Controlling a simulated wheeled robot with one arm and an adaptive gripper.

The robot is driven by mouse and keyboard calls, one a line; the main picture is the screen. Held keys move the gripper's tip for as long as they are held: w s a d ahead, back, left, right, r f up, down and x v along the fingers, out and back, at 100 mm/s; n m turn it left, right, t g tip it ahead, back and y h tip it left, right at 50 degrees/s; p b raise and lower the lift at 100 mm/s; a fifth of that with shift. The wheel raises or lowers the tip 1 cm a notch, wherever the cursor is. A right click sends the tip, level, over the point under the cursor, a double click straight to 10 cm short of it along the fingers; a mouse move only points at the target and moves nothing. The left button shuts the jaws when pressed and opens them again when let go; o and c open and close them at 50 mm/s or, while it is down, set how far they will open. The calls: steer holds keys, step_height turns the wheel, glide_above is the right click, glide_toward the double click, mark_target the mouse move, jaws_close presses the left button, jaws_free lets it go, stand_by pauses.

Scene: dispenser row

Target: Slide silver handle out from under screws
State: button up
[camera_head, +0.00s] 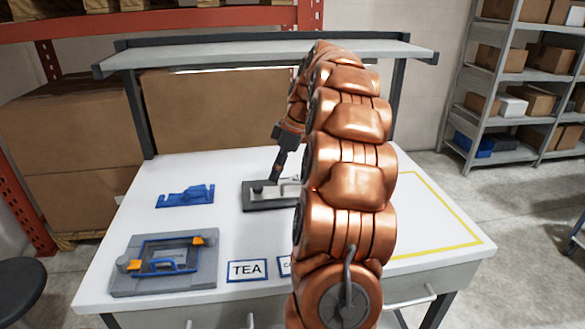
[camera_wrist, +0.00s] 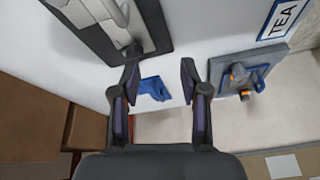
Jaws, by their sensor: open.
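A silver handle (camera_wrist: 120,12) lies on a grey plate with a dark frame (camera_wrist: 75,25), at the upper left of the wrist view. In the head view the dark-framed plate (camera_head: 268,206) is mid-table, partly hidden by my arm. A rounded piece (camera_wrist: 133,48) sits at the handle's lower end. I cannot make out separate screws. My gripper (camera_wrist: 160,80) is open with nothing between its fingers. Its left finger overlaps the plate's edge in the wrist view; contact cannot be told. In the head view my gripper (camera_head: 273,175) is over the plate's far left part.
A blue part (camera_head: 185,196) lies at the table's left. A yellow outlined area (camera_head: 440,225) at right looks clear. A raised shelf (camera_head: 250,52) spans the back.

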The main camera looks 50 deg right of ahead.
mark_target(282, 185)
steer(key=shift+t, duration=0.4)
steer(key=d, duration=0.3)
steer(key=d+f, duration=0.1)
steer(key=d, duration=0.1)
steer(key=shift+s+d, duration=0.15)
steer(key=shift+s, duration=0.1)
steer(key=shift+n, duration=0.3)
steer(key=shift+p+x, duration=0.65)
steer(key=shift+x, duration=3.2)
jaws_close()
steer(key=shift+r+b, duration=0.1)
steer(key=shift+b, duration=0.45)
steer(key=shift+s, duration=0.15)
